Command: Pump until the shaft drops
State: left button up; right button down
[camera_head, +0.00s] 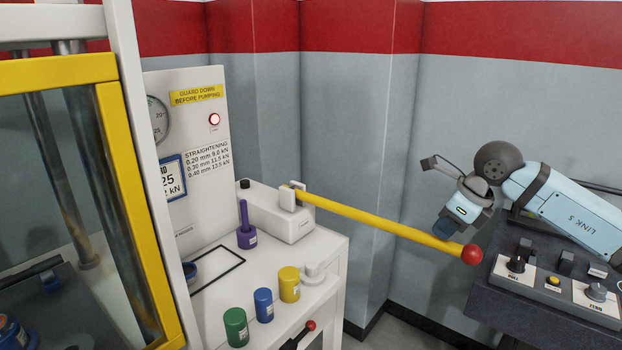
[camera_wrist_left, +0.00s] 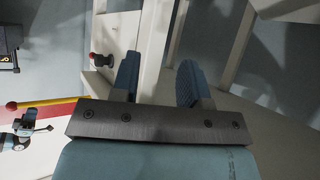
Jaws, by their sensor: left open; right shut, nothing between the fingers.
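The yellow pump handle (camera_head: 375,226) slopes down to the right from the white pump block (camera_head: 275,213) and ends in a red ball (camera_head: 472,254). My right gripper (camera_head: 447,230) is shut with nothing between its fingers; its tips are at the handle just left of the ball, and I cannot tell whether they touch it. The yellow-framed guard (camera_head: 135,215) stands at the left, with metal columns behind it. I cannot make out the shaft. My left gripper (camera_wrist_left: 158,78) is open and empty in the left wrist view, near white framework.
The white panel carries a dial gauge (camera_head: 158,118) and a lit red lamp (camera_head: 214,119). Green (camera_head: 236,326), blue (camera_head: 264,305) and yellow (camera_head: 289,284) cylinders and a purple piece (camera_head: 246,236) stand on the white bench. A control box (camera_head: 553,284) sits at the right.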

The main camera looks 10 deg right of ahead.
aim_at(444, 251)
notch_tip(444, 251, down, 5)
jog(key=b, duration=0.3)
jog(key=shift+f, duration=0.1)
jog(key=shift+s+d+f+b, duration=0.1)
jog(key=shift+f+b, duration=0.5)
jog(key=shift+f, duration=0.15)
pick_arm(q)
jog(key=shift+w+d+f+t, duration=0.2)
jog(key=shift+d+f+t, duration=0.2)
jog(key=shift+d, duration=0.05)
pick_arm(e)
jog(key=r+p, duration=0.3)
jog(key=r, duration=0.1)
jog(key=r+p, duration=0.2)
jog(key=r, duration=0.2)
jog(key=r+p, duration=0.3)
jog(key=r, duration=0.2)
jog(key=shift+w+a+p, duration=0.2)
jog(key=shift+w+p, duration=0.05)
jog(key=shift+p, duration=0.05)
jog(key=shift+r, duration=0.3)
pick_arm(q)
jog(key=shift+s+a+r+g, duration=0.2)
jog(key=shift+r+g, duration=0.1)
jog(key=shift+r, duration=0.25)
jog(key=shift+s+a+r+g, duration=0.2)
jog(key=shift+r+g, duration=0.1)
jog(key=shift+r, duration=0.2)
